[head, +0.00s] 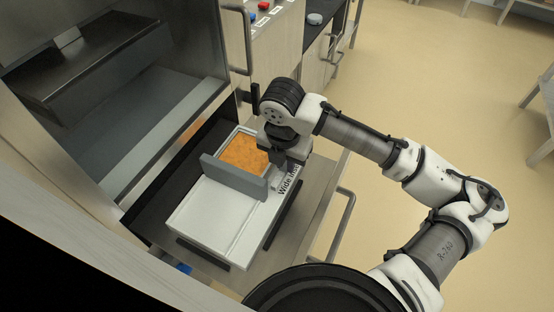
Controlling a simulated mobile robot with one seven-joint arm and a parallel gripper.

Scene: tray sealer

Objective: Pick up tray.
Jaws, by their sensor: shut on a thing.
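A light tray (221,141) filled with orange food (243,152) sits at the far end of a white block-like fixture. My gripper (281,167) is at the right side of the tray, low against its rim, and is shut on it. The fingertips are partly hidden by the gripper body, so the exact grip point is hard to see. A grey upright plate (232,178) stands across the fixture just in front of the tray and hides its near edge. The tray looks level.
The white fixture (213,217) carries a label reading "Wide" on its right side. A steel machine (120,110) with an open chamber stands at the left. A handle (343,225) is at the right, and a control panel with red and blue buttons is behind. Open floor (440,60) lies to the right.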

